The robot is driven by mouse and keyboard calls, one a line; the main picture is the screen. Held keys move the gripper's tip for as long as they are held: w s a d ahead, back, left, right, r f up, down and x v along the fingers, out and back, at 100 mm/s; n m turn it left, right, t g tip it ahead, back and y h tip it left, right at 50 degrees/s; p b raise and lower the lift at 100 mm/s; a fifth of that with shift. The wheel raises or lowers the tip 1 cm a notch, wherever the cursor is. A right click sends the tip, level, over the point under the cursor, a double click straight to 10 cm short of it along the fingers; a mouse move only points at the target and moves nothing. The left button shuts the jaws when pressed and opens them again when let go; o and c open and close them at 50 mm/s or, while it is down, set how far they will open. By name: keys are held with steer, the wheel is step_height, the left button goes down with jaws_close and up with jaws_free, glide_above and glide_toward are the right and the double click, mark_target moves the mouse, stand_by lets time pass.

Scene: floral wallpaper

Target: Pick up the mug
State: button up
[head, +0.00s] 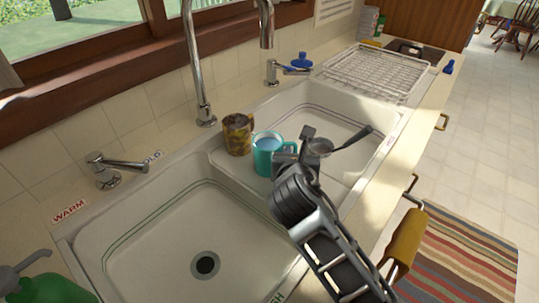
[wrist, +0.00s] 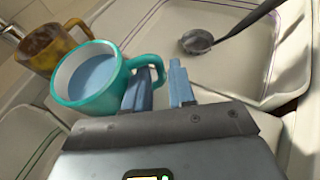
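A teal mug (head: 265,160) with a pale blue inside stands on the divider between the two sink basins. In the wrist view the teal mug (wrist: 88,97) is at the left, its handle (wrist: 152,62) pointing right towards my fingers. My gripper (wrist: 160,85) is open, with its two fingers around the outer side of the handle, the left one appearing to be within the loop. I cannot tell whether they touch it. In the head view my gripper (head: 287,160) is just right of the mug, and my arm hides part of the divider.
An amber-brown mug (head: 237,134) stands close behind the teal mug, also in the wrist view (wrist: 48,45). The tall faucet (head: 196,70) rises behind the mugs. The near basin (head: 165,245) is empty.

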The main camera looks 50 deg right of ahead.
steer(key=shift+c, duration=0.3)
jaws_close()
stand_by(1.1)
